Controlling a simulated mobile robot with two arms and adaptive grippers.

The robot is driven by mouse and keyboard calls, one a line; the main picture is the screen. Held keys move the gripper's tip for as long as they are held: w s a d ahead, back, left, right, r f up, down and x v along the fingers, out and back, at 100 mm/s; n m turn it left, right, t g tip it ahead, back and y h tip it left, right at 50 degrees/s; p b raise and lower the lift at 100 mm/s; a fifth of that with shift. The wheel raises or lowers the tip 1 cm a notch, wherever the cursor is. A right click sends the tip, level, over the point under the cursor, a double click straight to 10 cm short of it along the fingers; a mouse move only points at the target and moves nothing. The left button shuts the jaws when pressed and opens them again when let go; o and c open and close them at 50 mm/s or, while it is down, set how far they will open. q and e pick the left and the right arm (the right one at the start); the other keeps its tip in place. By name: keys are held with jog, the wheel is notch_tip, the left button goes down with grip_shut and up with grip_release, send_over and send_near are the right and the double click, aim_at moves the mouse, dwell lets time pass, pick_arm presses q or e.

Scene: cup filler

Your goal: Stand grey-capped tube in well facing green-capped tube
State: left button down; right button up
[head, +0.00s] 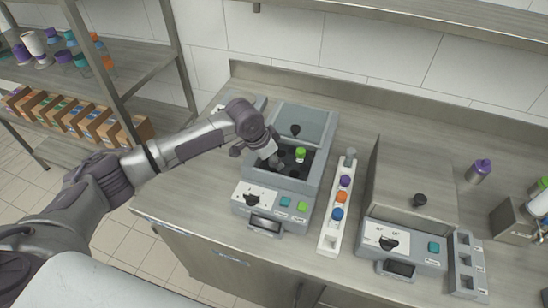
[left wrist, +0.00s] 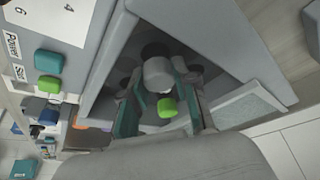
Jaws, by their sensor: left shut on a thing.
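My left gripper (head: 274,160) reaches down into the open chamber of the left bench machine (head: 272,195). It is shut on the grey-capped tube, whose grey cap (left wrist: 158,74) shows between the fingers in the left wrist view. The tube's lower part is hidden, so I cannot tell if it is seated in a well. The green-capped tube (head: 300,153) stands in the dark rotor, just right of my gripper; its cap also shows in the left wrist view (left wrist: 167,107). My right gripper is not in view.
A white rack (head: 332,226) right of the machine holds purple, orange and blue-capped tubes, with a greyish item at its far end. A second machine (head: 402,240) and a grey block (head: 466,266) stand further right. The machine's raised lid (head: 303,121) is behind the chamber.

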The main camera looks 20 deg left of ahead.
pick_arm(q)
jog(key=shift+f, duration=0.2)
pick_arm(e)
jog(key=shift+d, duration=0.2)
pick_arm(q)
jog(key=c, duration=0.9)
grip_release()
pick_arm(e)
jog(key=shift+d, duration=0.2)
pick_arm(q)
jog(key=shift+b+v, duration=0.95)
jog(key=shift+v, duration=5.2)
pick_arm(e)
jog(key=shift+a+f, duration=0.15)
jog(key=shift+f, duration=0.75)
